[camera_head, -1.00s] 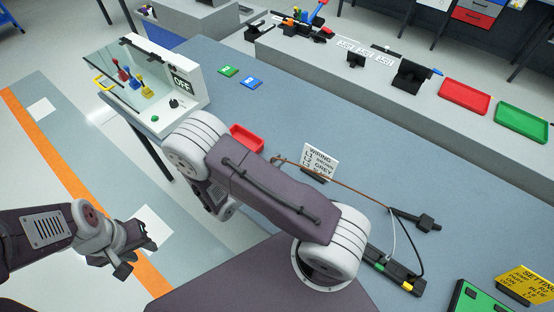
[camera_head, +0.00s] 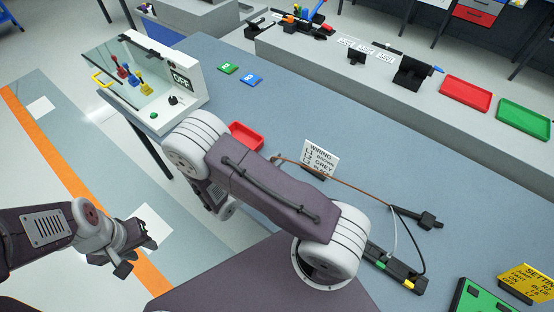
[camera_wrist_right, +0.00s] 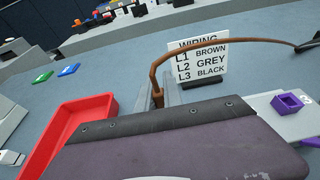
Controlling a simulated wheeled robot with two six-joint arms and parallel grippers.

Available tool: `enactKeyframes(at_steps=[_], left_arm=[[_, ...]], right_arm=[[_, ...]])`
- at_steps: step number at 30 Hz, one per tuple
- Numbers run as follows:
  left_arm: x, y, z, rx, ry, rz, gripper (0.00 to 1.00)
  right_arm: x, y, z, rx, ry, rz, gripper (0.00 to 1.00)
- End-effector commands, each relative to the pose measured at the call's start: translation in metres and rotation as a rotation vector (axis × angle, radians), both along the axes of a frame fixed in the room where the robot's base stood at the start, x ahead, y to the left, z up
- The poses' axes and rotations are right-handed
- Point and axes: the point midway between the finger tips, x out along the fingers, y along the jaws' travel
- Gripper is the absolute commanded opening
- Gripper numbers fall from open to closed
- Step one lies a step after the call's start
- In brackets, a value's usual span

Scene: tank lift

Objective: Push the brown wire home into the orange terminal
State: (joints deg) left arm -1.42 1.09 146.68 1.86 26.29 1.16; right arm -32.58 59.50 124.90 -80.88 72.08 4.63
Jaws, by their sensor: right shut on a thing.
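The brown wire (camera_head: 345,186) runs from a black cable joint (camera_head: 415,218) over the table to its bent end behind my right arm in the head view. In the right wrist view the brown wire (camera_wrist_right: 205,45) arches over and drops down at my right gripper (camera_wrist_right: 160,98). That gripper is shut on the wire; its tips are mostly hidden by a dark arm part. I cannot make out the orange terminal in either view. A purple terminal (camera_wrist_right: 287,102) shows on a white plate marked 3. My left gripper (camera_head: 138,256) is open and empty, left of the table.
A wiring card (camera_head: 320,158) stands near the wire and reads L1 brown, L2 grey, L3 black. A red tray (camera_head: 246,137) lies beside my right arm. A panel reading OFF (camera_head: 182,90) stands at the table's left end.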

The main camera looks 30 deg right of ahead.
Motion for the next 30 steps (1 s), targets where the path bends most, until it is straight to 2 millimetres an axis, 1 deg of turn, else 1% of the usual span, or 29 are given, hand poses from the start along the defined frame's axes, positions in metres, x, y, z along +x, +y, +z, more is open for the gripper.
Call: enactKeyframes(at_steps=[20,30], left_arm=[[0.0000,0.0000,-0.0007,0.000,0.000,0.000,0.36],[0.0001,0.0000,-0.0073,0.000,0.000,0.000,0.36]], right_arm=[[0.0002,0.0000,-0.0001,0.000,0.000,0.000,0.00],[0.0002,0.0000,-0.0078,0.000,0.000,0.000,0.00]])
